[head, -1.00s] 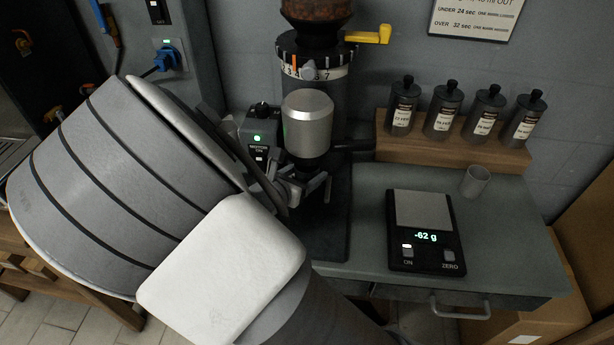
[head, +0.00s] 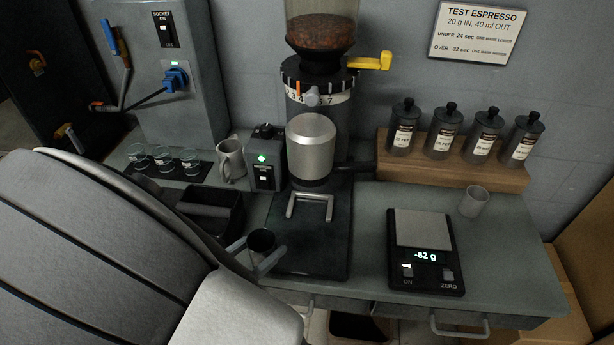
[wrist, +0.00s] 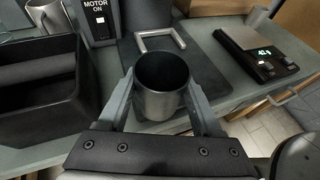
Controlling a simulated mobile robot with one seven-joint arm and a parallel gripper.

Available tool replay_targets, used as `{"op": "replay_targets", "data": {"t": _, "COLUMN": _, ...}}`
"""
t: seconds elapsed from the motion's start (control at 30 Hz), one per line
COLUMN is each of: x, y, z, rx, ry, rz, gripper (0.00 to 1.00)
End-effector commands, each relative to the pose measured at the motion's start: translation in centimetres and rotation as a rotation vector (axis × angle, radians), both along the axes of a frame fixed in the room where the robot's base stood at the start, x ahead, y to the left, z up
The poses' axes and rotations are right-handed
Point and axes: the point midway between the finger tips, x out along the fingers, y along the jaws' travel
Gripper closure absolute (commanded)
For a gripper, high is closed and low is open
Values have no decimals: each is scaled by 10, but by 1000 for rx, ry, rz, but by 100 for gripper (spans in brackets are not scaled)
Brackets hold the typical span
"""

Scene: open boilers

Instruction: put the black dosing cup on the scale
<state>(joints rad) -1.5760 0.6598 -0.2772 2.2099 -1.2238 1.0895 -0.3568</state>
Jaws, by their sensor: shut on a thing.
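The black dosing cup (head: 261,242) is upright between the two fingers of my gripper (head: 258,258), left of the grinder's front. The wrist view shows the cup (wrist: 162,88) from above, with a finger on each side and its open mouth up. The inside is dark, so I cannot tell what it holds. The scale (head: 450,235) lies flat to the right on the counter. Its pan (head: 423,228) is bare and its display reads -62 g. The scale also shows at the upper right of the wrist view (wrist: 280,70).
The grinder (head: 311,148) stands behind the cup, with an empty metal fork (head: 310,200) below its silver cylinder. A dark open box (head: 205,215) is on the left. A small grey cup (head: 474,201) stands beside the scale. Several canisters (head: 443,132) stand on a wooden shelf behind.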

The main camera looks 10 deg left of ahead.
Motion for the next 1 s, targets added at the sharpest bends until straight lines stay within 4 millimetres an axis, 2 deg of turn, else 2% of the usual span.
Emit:
{"op": "replay_targets", "data": {"t": 0.17, "x": -1, "y": -1, "z": 1, "rx": 0, "ry": 0, "rz": -8, "gripper": 98}}
{"op": "replay_targets", "data": {"t": 0.27, "x": 8, "y": -11, "z": 4, "rx": 0, "ry": -2, "rz": -30, "gripper": 98}}
{"op": "replay_targets", "data": {"t": 0.37, "x": 24, "y": -29, "z": 10, "rx": 1, "ry": -5, "rz": -72, "gripper": 98}}
{"op": "replay_targets", "data": {"t": 0.7, "x": 83, "y": -126, "z": 35, "rx": -1, "ry": -11, "rz": -259, "gripper": 98}}
{"op": "replay_targets", "data": {"t": 1.0, "x": 107, "y": -221, "z": 54, "rx": -4, "ry": -12, "rz": -426, "gripper": 98}}
